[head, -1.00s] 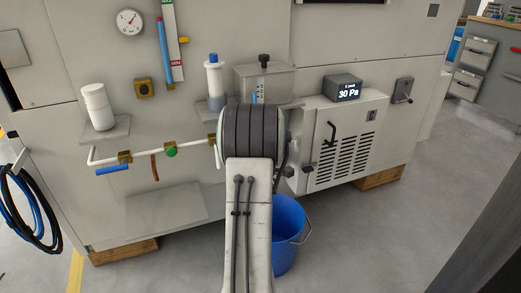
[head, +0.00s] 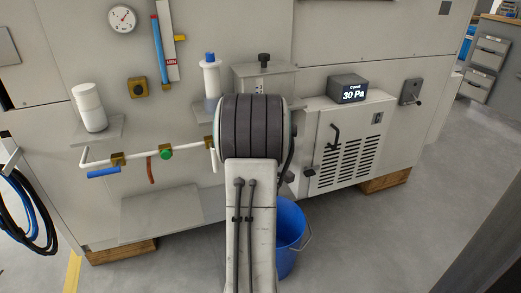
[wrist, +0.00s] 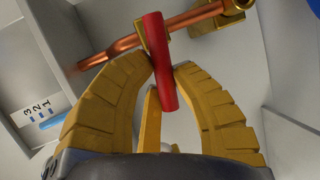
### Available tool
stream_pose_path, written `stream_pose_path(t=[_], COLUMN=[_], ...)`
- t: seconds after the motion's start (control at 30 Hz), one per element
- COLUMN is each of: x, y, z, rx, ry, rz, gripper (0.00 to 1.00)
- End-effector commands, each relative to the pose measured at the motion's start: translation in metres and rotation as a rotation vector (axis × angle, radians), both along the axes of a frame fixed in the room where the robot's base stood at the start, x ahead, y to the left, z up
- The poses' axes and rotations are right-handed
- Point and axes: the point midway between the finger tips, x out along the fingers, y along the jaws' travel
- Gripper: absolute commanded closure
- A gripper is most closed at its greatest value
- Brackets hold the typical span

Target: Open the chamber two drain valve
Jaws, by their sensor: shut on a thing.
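In the wrist view, a red valve handle (wrist: 155,38) stands against a copper pipe (wrist: 188,20) with brass fittings. My gripper (wrist: 166,70) has its yellow fingers closed around the lower part of this handle, one on each side. I cannot tell from the view whether the valve is open or shut. In the head view my arm hides the gripper and the red handle. A blue bucket (head: 288,240) stands on the floor, partly behind my arm.
A white pipe (head: 190,148) with a blue-handled valve (head: 103,172) and a green knob (head: 166,153) runs along the wall at left. A display box (head: 347,89) reads 30 Pa. Blue and black hoses (head: 33,215) hang at far left. Floor at right is clear.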

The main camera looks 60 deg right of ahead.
Motion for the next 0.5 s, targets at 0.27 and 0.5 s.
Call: stream_pose_path(t=[0.27, 0.5], x=[-0.0018, -0.0013], y=[-0.0003, -0.0003], z=[-0.0033, -0.0020], rx=[0.008, 0.004], ry=[0.004, 0.003], rz=[-0.004, -0.003], gripper=[0.56, 0.49])
